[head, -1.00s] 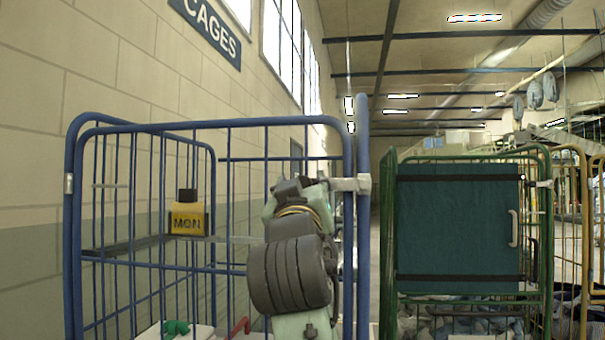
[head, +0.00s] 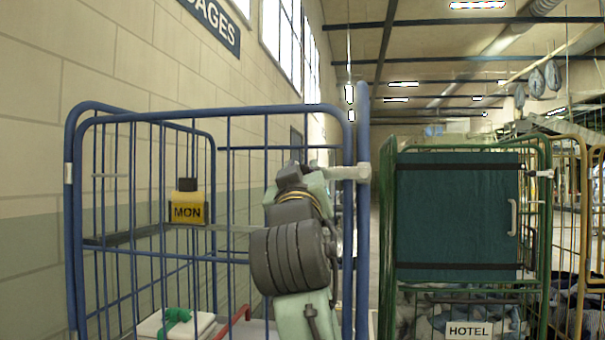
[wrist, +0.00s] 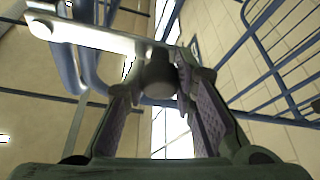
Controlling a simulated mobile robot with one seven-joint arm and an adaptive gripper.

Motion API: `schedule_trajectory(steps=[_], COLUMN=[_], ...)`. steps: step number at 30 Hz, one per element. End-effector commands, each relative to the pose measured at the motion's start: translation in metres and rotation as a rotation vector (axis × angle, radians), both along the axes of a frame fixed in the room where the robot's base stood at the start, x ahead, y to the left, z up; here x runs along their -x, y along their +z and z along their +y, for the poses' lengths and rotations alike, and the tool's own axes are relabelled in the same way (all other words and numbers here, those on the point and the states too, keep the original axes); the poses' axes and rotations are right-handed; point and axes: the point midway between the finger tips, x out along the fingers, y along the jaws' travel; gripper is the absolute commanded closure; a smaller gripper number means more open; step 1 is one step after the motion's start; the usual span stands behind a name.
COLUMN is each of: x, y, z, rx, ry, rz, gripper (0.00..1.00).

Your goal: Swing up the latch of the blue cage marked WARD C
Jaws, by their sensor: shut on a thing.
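The blue cage (head: 215,118) stands at the left, close in front of me. No WARD C plate is visible on it. Its pale metal latch (head: 345,172) lies about level at the top of the right-hand post, reaching left toward my arm. In the wrist view the latch (wrist: 85,37) runs as a bright bar to a dark round knob (wrist: 158,75). My gripper (wrist: 165,85) is shut on this knob, one finger on each side. In the head view my own arm hides the gripper and the knob.
A yellow MON box (head: 187,209) sits inside the blue cage, with a white item tied in green (head: 176,324) and a red hooked piece (head: 232,322) lower down. A green cage (head: 546,215) with a HOTEL plate (head: 469,331) stands close on the right.

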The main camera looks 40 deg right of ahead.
Motion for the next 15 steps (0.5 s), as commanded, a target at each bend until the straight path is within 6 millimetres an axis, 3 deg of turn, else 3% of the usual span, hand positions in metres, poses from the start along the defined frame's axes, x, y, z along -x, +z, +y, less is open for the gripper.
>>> schedule_trajectory(steps=[3, 15], x=[0.0, -0.0001], y=[0.0001, 0.0002], z=[0.0002, 0.0003], rx=[0.0, 0.0], ry=[0.0, 0.0], rz=[0.0, 0.0], gripper=[1.0, 1.0])
